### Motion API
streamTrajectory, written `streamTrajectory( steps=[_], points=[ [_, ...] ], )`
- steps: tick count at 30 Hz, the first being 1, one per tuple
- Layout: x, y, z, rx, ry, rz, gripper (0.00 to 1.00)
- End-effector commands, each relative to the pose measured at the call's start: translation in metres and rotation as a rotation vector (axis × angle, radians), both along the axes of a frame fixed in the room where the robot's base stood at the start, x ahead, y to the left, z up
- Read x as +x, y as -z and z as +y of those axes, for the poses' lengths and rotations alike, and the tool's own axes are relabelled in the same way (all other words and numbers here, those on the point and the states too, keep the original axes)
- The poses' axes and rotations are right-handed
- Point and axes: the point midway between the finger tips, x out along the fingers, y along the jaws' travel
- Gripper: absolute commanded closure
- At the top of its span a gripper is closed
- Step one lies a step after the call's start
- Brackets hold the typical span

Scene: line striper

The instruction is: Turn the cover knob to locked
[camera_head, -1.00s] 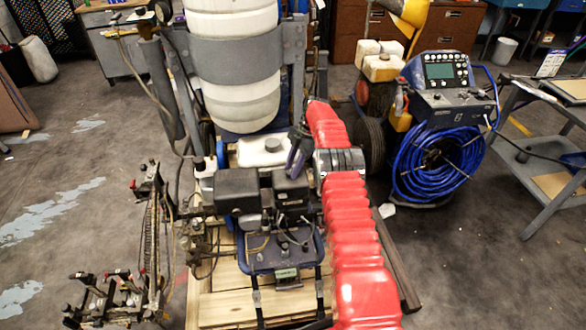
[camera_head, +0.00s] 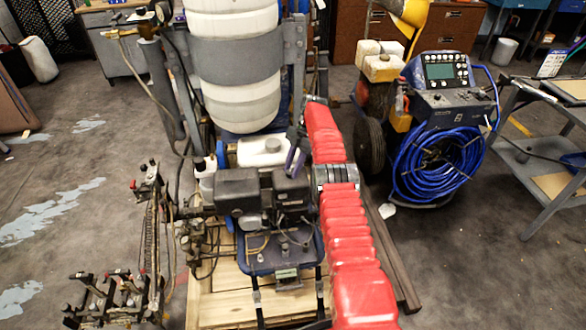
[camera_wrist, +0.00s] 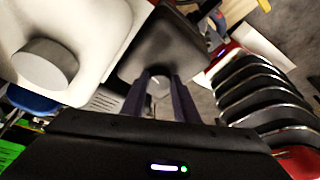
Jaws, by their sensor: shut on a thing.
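The engine's black cover (camera_head: 290,188) sits beside the white fuel tank, on the striper's engine. It fills the upper middle of the wrist view (camera_wrist: 165,45). My gripper (camera_head: 292,170) reaches down onto this cover, with its dark purple fingers against its top. In the wrist view, my fingers (camera_wrist: 160,78) are shut on a small pale grey knob (camera_wrist: 159,87) on the cover. Only part of the knob shows between the fingers, so its turn angle and any lock marking cannot be read. In the head view the knob is hidden.
The white fuel tank (camera_head: 262,152), with a grey cap (camera_wrist: 45,65), stands close beside my gripper. A second dark engine box (camera_head: 236,190) is to the left. A large white barrel (camera_head: 235,70) rises behind. A blue hose reel machine (camera_head: 435,150) stands at the right.

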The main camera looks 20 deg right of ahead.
Motion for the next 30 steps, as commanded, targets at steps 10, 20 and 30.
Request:
streamTrajectory(
  steps=[10,20,30],
  points=[
    [-0.0007,0.0012,-0.0002,0.0,0.0,0.002,0.95],
    [-0.0002,0.0004,0.0,0.0,0.0,0.001,0.54],
    [0.0003,-0.0063,0.0,0.0,0.0,0.0,0.54]
  ],
)
